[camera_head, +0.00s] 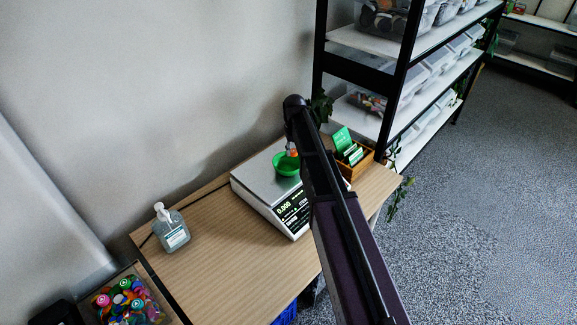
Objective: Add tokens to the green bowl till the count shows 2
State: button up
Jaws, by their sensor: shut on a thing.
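The green bowl (286,168) sits on the pan of a white counting scale (262,204) on the wooden table. The scale's display (293,208) shows 0.000 on its first line; its other lines are too small to read. My arm reaches across, and my gripper (291,150) is at the bowl's rim, mostly hidden behind the arm. It is shut on a small orange thing (293,153), which looks like a token, just above the bowl. The bowl's right side and inside are partly hidden. A box of colourful tokens (127,299) is at the lower left.
A pump bottle (171,230) stands on the table (215,268) left of the scale. A wooden box (356,165) with green cards is right of the scale, near a trailing plant. A black shelf rack (400,90) stands behind. The table's front left is clear.

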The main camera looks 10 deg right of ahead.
jog(key=shift+w+r+p, duration=0.2)
jog(key=shift+w+r, duration=0.05)
jog(key=shift+w, duration=0.3)
jog(key=shift+w+r+p, duration=0.15)
jog(key=shift+w+r, duration=0.1)
jog(key=shift+w, duration=0.3)
jog(key=shift+f, duration=0.15)
jog(key=shift+f+b, duration=2.85)
jog(key=shift+b, duration=0.15)
jog(key=o, duration=0.8)
jog(key=shift+r, duration=0.25)
